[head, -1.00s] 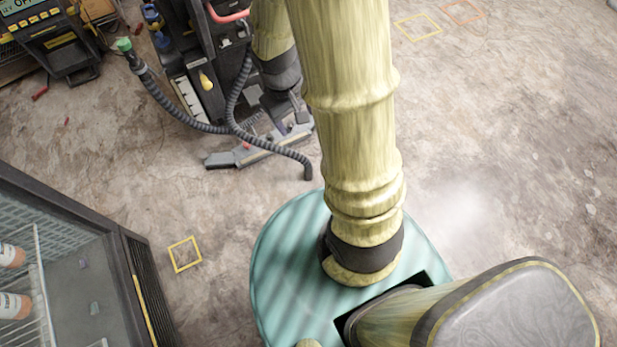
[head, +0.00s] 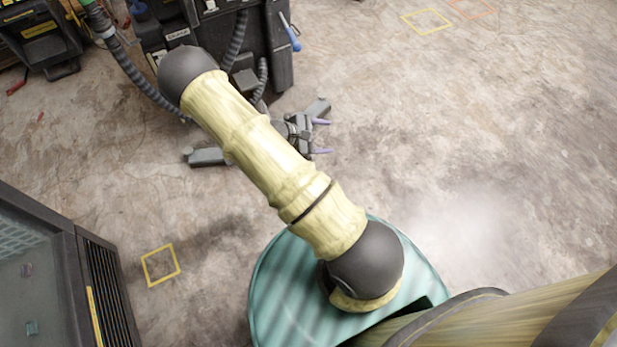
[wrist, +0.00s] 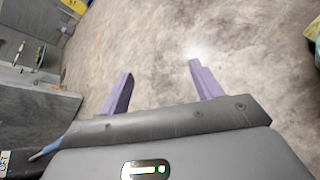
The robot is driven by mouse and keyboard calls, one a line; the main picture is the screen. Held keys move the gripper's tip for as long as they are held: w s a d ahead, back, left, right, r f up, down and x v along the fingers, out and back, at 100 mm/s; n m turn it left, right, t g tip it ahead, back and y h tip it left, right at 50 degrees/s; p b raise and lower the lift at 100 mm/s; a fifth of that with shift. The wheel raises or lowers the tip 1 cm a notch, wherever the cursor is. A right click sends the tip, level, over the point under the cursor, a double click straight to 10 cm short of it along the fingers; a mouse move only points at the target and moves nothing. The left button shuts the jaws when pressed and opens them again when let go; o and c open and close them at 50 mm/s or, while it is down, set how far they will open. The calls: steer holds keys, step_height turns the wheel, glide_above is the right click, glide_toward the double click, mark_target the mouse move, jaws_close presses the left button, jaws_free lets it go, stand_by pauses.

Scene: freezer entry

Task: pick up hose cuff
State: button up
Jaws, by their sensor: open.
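My gripper (head: 322,137) is open and empty, its two purple fingers apart and pointing right in the head view, above the floor tool beside the dark machine. In the wrist view the gripper (wrist: 161,69) shows bare floor between its fingers. A dark ribbed hose (head: 140,78) runs at the upper left of the head view, with a dark cuff-like end piece (head: 103,28) and a green tip, cut by the top edge. I cannot tell for sure that this is the hose cuff. My arm hides part of the hose.
The dark machine (head: 262,62) stands behind my gripper, with a blue-handled item (head: 290,36) at its side. A grey floor tool (head: 207,157) lies on the floor. A dark glass-fronted cabinet (head: 50,250) is at lower left. The floor to the right is clear.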

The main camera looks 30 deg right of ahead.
steer(key=w+f+n+t+b, duration=0.4)
steer(key=f+n+b, duration=0.1)
steer(key=f, duration=0.6)
steer(key=w+a+f+n+t+b, duration=0.1)
steer(key=w+f+n+t+b, duration=0.2)
steer(key=f, duration=0.8)
steer(key=w+f+n+t+b, duration=0.4)
steer(key=f+n+t+b, duration=0.3)
steer(key=f+b, duration=0.4)
steer(key=shift+w+a+n, duration=0.2)
steer(key=shift+w+n, duration=0.1)
steer(key=shift+n, duration=0.1)
steer(key=shift+f, duration=0.1)
step_height(320, 180, down, 8)
steer(key=b, duration=0.6)
steer(key=shift+f, duration=0.25)
steer(key=shift+b+x, duration=0.75)
steer(key=shift+x, duration=0.3)
steer(key=shift+w+d+r, duration=0.1)
steer(key=shift+d+r, duration=0.05)
steer(key=shift+r, duration=0.15)
steer(key=shift+w+d, duration=0.1)
